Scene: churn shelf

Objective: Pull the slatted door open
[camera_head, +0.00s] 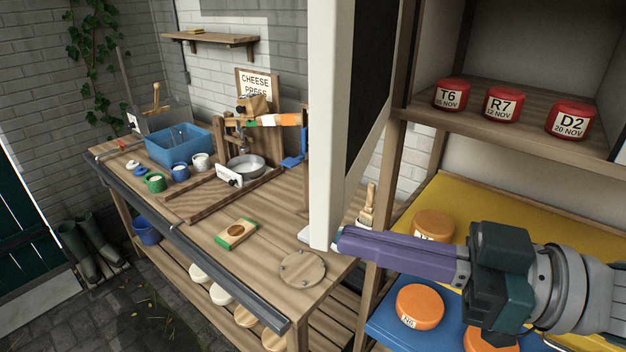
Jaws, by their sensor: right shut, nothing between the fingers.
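The door (327,150) stands out from the cupboard's left post, seen nearly edge-on, with a pale frame and a dark inner panel. No slats can be made out from this angle. The cupboard (403,112) is open behind it, its shelves in plain view. My right gripper (345,241) comes in from the right with its purple fingers shut and empty. Its tips are at the door's lower corner, on the cupboard side; whether they touch it I cannot tell. My left gripper is not in view.
Red tubs (503,104) stand on the upper shelf. Orange rounds (420,306) lie on the lower shelves, close under my right gripper.

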